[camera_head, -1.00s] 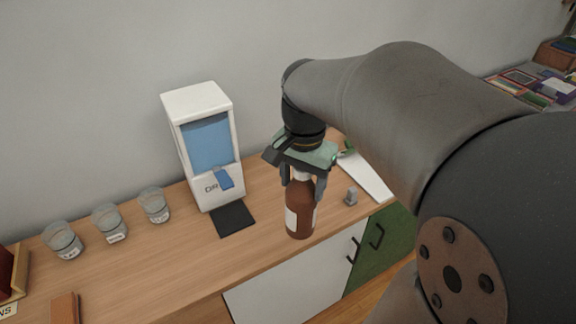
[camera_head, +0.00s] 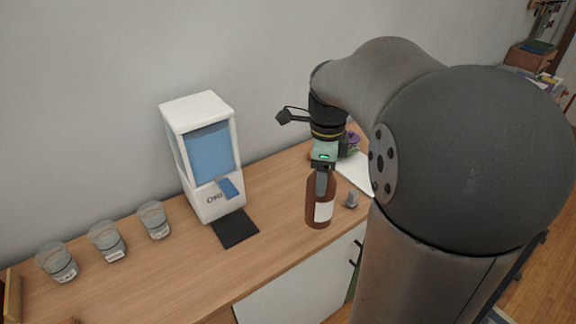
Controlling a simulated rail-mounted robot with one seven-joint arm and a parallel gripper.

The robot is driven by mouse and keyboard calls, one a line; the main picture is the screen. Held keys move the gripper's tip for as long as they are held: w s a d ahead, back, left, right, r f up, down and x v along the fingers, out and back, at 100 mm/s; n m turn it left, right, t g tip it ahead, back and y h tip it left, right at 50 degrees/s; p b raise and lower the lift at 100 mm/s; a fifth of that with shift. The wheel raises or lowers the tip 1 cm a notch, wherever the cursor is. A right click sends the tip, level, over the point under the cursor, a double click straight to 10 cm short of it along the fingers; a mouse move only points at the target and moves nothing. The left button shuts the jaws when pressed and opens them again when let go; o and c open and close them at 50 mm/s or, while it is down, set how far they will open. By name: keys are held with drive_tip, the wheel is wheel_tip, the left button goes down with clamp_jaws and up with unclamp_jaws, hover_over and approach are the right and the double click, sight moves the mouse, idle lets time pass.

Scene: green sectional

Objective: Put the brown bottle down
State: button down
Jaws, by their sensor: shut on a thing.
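The brown bottle (camera_head: 314,208) with a white label is upright at the sideboard's front part, right of the black mat. My gripper (camera_head: 322,184) points down from above and is shut on the bottle's neck, which its fingers mostly hide. The bottle's base appears at or just above the wooden top (camera_head: 283,238); I cannot tell whether it touches.
A white dispenser (camera_head: 216,200) with a blue front stands behind the black mat (camera_head: 235,228). Several labelled glasses, one of them here (camera_head: 153,219), line the left. A small grey object (camera_head: 351,200) and a white board (camera_head: 356,172) lie close right of the bottle.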

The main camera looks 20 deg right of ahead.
drive_tip(key=w+d+f+p, duration=0.1)
drive_tip(key=w+f, duration=0.7)
drive_tip(key=f, duration=0.2)
drive_tip(key=shift+w+d+f, duration=0.2)
drive_tip(key=shift+w+f, duration=0.05)
drive_tip(key=shift+f, duration=0.15)
drive_tip(key=shift+c, duration=2.1)
unclamp_jaws()
